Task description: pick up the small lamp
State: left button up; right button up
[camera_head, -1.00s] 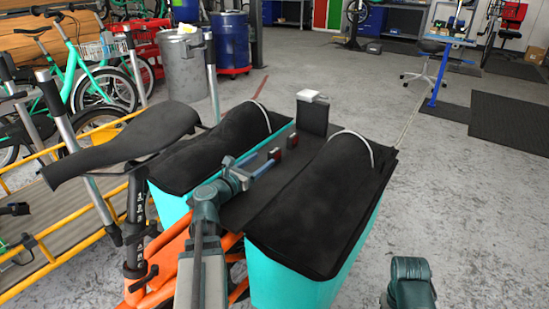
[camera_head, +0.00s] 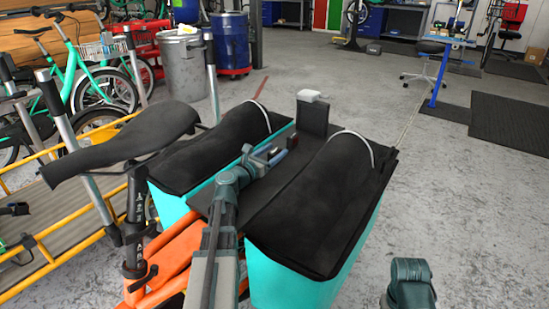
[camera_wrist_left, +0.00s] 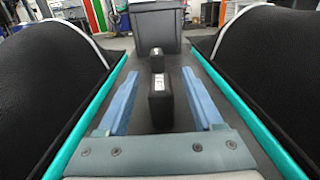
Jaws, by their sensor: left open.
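Two small dark blocks lie in line on the black rack between the bags. The nearer block (camera_wrist_left: 160,108) stands between my left fingers in the left wrist view, and the farther block (camera_wrist_left: 157,62) is just beyond it. Either could be the small lamp; I cannot tell which.
Black-topped teal bags flank the rack: the left bag (camera_head: 205,148) and the right bag (camera_head: 325,200). A black box (camera_head: 312,119) with a pale top stands at the rack's far end. A saddle (camera_head: 120,148) is at left.

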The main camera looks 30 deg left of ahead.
aim_at(273, 151)
pick_arm(q)
grip_shut()
jog(key=shift+r, duration=0.1)
dwell(0.4)
notch_tip(273, 151, up, 10)
jog(key=p, duration=1)
